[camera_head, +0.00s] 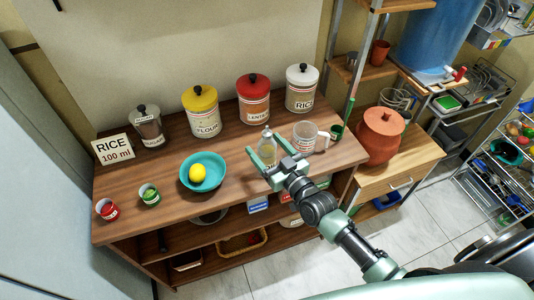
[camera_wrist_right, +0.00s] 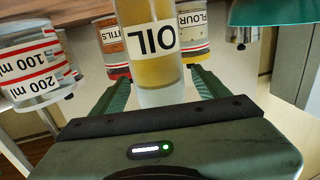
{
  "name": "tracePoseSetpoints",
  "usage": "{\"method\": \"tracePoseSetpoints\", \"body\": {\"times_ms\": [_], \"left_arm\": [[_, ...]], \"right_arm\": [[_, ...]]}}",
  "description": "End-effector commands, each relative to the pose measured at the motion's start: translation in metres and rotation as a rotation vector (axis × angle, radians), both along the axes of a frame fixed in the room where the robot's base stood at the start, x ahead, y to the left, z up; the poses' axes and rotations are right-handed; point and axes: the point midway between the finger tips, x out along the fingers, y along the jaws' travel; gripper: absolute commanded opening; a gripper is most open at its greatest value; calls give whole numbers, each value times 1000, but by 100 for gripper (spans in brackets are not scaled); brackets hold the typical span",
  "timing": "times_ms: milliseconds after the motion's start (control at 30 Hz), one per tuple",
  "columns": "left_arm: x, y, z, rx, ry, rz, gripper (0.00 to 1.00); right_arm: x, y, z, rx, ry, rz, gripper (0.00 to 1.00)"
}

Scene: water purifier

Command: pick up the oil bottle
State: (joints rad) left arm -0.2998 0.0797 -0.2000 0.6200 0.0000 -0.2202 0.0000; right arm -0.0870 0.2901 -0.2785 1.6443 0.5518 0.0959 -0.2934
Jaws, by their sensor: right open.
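The oil bottle (camera_head: 268,146) stands on the wooden counter, a small clear bottle with yellowish oil. In the right wrist view the oil bottle (camera_wrist_right: 154,62) fills the upper middle, its OIL label upside down in the picture. My right gripper (camera_head: 266,159) is open, its green fingers to either side of the bottle. In the wrist view the fingers of my right gripper (camera_wrist_right: 160,92) are spread with the bottle between them; I cannot tell if either touches it. My left gripper is not in view.
A measuring cup (camera_head: 305,137) stands just right of the bottle. A teal bowl (camera_head: 186,182) with a yellow lemon (camera_head: 197,173) is to the left. Canisters, including the lentils one (camera_head: 253,100), line the back.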

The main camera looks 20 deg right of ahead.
Motion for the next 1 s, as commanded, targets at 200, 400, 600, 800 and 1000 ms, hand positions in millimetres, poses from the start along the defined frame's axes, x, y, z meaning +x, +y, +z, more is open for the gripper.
{"method": "tracePoseSetpoints", "body": {"times_ms": [200,400,600,800,1000], "left_arm": [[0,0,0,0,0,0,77],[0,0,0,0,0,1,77],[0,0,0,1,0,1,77],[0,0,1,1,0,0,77],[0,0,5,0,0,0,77]], "right_arm": [[0,0,0,0,0,0,36],[0,0,2,1,-3,0,0],[0,0,2,1,-3,0,0],[0,0,14,2,-5,-1,0],[0,0,57,5,-10,-1,0]]}}
